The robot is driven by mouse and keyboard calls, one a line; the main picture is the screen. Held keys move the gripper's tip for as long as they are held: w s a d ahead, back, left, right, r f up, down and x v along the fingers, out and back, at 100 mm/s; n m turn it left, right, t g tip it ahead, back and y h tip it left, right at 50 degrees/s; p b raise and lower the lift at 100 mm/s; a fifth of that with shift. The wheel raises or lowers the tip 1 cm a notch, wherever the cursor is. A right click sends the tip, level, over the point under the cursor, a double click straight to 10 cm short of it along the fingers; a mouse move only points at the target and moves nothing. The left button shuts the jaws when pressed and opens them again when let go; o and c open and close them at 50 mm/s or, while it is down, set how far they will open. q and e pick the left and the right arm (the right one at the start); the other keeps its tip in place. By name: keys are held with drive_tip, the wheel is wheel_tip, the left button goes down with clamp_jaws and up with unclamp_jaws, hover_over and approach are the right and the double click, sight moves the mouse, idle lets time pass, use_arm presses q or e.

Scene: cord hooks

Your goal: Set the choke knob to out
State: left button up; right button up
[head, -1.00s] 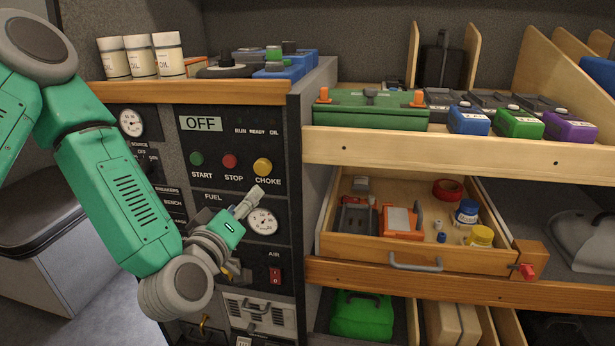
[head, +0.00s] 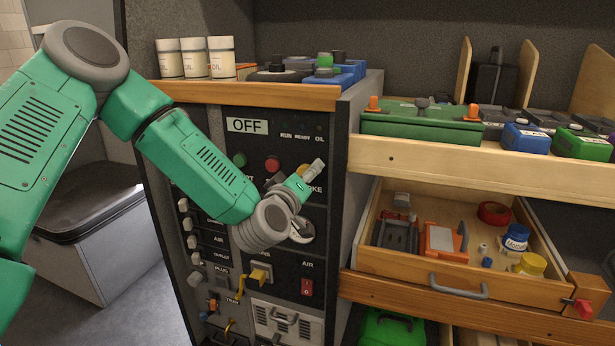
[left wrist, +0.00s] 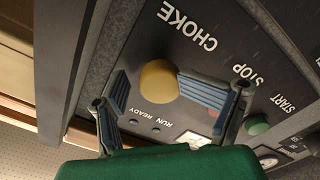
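The yellow choke knob (left wrist: 158,80) shows whole in the left wrist view, on the dark panel beside the word CHOKE. My left gripper's fingers stand apart on either side of the knob in the left wrist view. The right finger looks close to the knob's edge; I cannot tell whether it touches. How far the knob stands out from the panel is unclear. My right gripper is not in view.
The red stop button (head: 272,164) and green start button (head: 239,160) sit left of the knob. The display (head: 247,125) reads OFF. A gauge (head: 302,232) and red air switch (head: 307,287) are below. An open drawer (head: 410,268) juts out at right.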

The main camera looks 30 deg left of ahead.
use_arm(q)
drive_tip(key=shift+w+a+r, duration=0.1)
drive_tip(key=shift+w+a, duration=0.3)
drive_tip(key=shift+a, duration=0.4)
drive_tip(key=shift+d, duration=0.25)
drive_tip(key=shift+c, duration=0.8)
drive_tip(key=shift+s+d+r, duration=0.1)
drive_tip(key=shift+d+r, duration=0.05)
drive_tip(key=shift+d, duration=0.35)
clamp_jaws()
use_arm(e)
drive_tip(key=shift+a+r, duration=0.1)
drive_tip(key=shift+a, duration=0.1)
use_arm(q)
drive_tip(key=shift+s+a, duration=0.1)
